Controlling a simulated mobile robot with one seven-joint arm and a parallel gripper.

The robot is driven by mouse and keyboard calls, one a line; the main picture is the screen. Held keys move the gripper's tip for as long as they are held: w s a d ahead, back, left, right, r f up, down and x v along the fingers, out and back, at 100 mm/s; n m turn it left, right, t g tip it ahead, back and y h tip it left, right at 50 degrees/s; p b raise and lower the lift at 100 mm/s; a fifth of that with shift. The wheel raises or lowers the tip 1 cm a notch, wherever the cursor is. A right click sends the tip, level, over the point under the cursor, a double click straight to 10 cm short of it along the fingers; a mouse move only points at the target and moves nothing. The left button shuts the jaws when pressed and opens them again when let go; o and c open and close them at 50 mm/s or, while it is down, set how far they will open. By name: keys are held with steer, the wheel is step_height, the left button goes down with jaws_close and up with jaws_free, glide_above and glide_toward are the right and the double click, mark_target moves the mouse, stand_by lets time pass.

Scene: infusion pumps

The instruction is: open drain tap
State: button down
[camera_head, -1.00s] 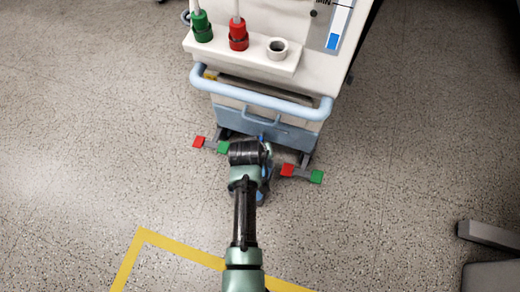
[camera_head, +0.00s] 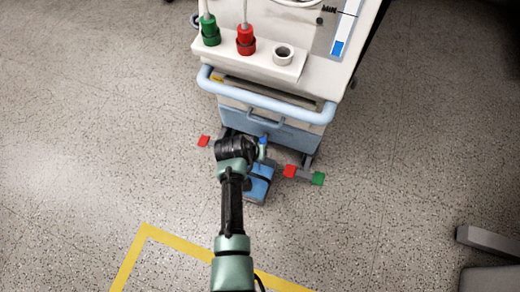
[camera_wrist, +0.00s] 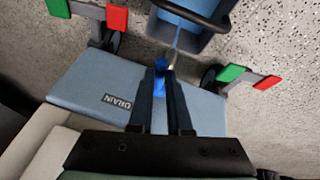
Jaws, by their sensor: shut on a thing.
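The drain tap (camera_wrist: 161,76) is a small blue lever on a pale blue panel (camera_wrist: 80,92) marked DRAIN, low on the white machine. My gripper (camera_wrist: 163,80) is shut on the tap, one dark finger on each side, hiding part of it. In the head view the blue tap (camera_head: 262,141) shows just right of my dark wrist, and the fingers cannot be made out. A thin blue streak (camera_wrist: 176,38) runs from beside the tap into a blue container (camera_wrist: 200,42) on the floor.
The container has a black handle (camera_wrist: 190,18). Red and green pedals stick out either side of the machine base, including a red one (camera_head: 290,171) and a green one (camera_head: 318,179). A blue rail (camera_head: 265,98) crosses above the panel. Yellow tape (camera_head: 185,247) marks open floor.

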steer(key=c, duration=0.8)
jaws_free()
steer(key=shift+c, duration=0.2)
steer(key=shift+r, duration=0.1)
steer(key=p+v, duration=0.9)
steer(key=v, duration=0.3)
steer(key=shift+s+r, duration=0.15)
steer(key=shift+r, duration=0.2)
steer(key=shift+a, duration=0.15)
